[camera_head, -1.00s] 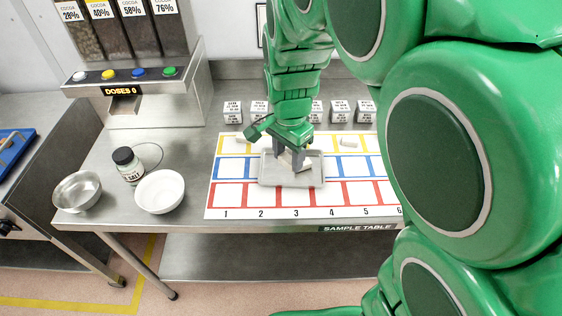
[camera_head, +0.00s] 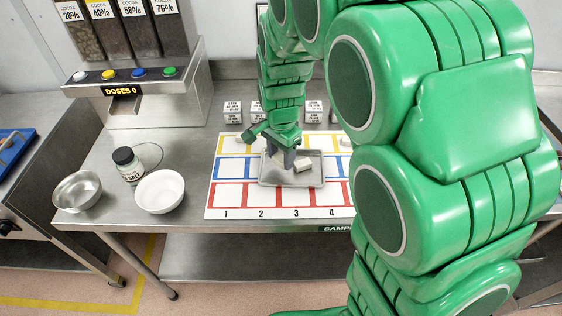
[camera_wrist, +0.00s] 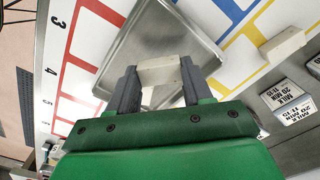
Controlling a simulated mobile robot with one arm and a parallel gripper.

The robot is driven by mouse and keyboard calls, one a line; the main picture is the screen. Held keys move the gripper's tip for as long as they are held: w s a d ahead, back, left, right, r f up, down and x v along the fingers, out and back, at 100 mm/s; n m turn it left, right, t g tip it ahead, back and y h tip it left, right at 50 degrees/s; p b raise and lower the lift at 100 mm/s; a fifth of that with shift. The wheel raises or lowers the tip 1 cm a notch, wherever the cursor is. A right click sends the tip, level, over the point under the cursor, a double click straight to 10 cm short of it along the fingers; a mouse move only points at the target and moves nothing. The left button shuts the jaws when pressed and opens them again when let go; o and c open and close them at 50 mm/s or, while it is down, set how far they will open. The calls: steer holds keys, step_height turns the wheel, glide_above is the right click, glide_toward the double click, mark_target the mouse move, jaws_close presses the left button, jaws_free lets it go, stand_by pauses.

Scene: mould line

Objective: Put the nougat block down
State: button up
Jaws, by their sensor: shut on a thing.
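The nougat block (camera_wrist: 160,70) is a pale, cream bar. It sits between the two grey fingers of my gripper (camera_wrist: 158,88) in the wrist view, and my gripper is shut on it. In the head view my gripper (camera_head: 286,158) is over the grey metal tray (camera_head: 262,180), and a pale block end (camera_head: 303,165) shows at its right. The tray also shows in the wrist view (camera_wrist: 165,30), under and beyond the block. I cannot tell whether the block touches the tray.
The tray lies on a white mat (camera_head: 228,205) with yellow, blue and red cells. Another pale block (camera_wrist: 284,45) lies by a yellow cell. Labelled cubes (camera_head: 232,112) stand behind. A white bowl (camera_head: 160,192), metal bowl (camera_head: 77,192) and jar (camera_head: 129,167) stand left.

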mark_target(281, 158)
steer(key=shift+f, duration=1.45)
steer(key=shift+f, duration=0.1)
steer(key=o, duration=1)
step_height(281, 158, up, 12)
steer(key=o, duration=0.5)
